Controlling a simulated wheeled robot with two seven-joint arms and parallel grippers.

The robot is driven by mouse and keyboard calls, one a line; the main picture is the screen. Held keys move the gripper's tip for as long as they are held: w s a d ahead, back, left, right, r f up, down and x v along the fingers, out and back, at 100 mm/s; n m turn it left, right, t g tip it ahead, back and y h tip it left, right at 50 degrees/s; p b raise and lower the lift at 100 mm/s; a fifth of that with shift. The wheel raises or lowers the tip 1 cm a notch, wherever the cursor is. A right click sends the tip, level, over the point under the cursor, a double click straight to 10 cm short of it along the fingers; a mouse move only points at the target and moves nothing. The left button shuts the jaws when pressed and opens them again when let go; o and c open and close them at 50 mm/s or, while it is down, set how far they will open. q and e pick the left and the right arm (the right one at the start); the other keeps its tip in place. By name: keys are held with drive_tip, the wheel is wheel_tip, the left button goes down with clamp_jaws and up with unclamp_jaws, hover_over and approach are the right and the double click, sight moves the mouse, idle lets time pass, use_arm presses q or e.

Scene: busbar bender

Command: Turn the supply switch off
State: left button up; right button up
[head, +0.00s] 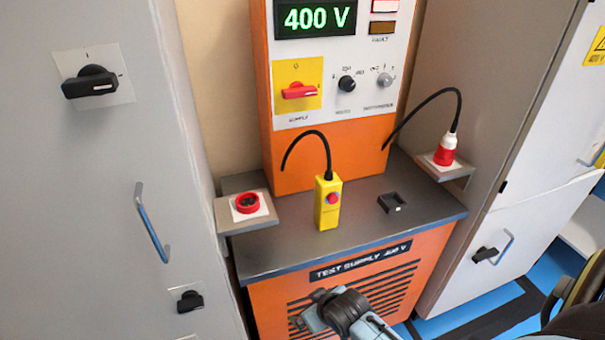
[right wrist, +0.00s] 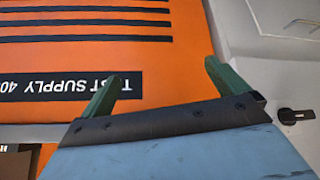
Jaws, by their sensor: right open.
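The supply switch (head: 299,91) is a red rotary handle on a yellow plate, on the white panel of the orange test supply. Its handle lies roughly horizontal, and its small position marks are hard to read. The display (head: 315,18) above it is lit green with "400 V". My right gripper is low in front of the cabinet in the head view, with its fingers not clear there. In the right wrist view my right gripper (right wrist: 163,85) has its two green fingers wide apart and empty, facing the orange front. It is well below the switch. My left gripper is not in view.
A yellow box with a red button (head: 328,203) stands on the grey shelf (head: 270,252), its black cable rising behind it. A red socket (head: 247,203) sits left and a red-white plug (head: 445,150) right. Grey cabinets (head: 80,210) flank the supply.

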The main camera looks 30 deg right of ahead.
drive_tip(key=w+d+r+m+t+h, duration=0.15)
drive_tip(key=w+r, duration=0.25)
drive_tip(key=r, duration=0.4)
drive_tip(key=w+d+r+t+b, duration=0.1)
drive_tip(key=w+d+r+t, duration=0.2)
drive_tip(key=r, duration=0.6)
drive_tip(key=w+d+r+t, duration=0.1)
drive_tip(key=w+r+t, duration=0.1)
drive_tip(key=w+r, duration=0.45)
drive_tip(key=m+t+h, duration=0.2)
drive_tip(key=t+h, duration=0.1)
drive_tip(key=t, duration=0.1)
approach(301, 94)
drive_tip(key=shift+y, duration=0.25)
drive_tip(key=x, duration=0.4)
drive_tip(key=b+x, duration=0.1)
drive_tip(key=x, duration=0.3)
drive_tip(key=shift+w+d, duration=0.15)
drive_tip(key=shift+d, duration=0.1)
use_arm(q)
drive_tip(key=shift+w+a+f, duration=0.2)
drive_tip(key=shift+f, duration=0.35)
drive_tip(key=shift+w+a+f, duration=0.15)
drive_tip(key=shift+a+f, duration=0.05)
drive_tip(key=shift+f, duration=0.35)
use_arm(e)
drive_tip(key=shift+w+d, duration=0.1)
drive_tip(key=shift+w, duration=0.5)
drive_tip(key=c, duration=1)
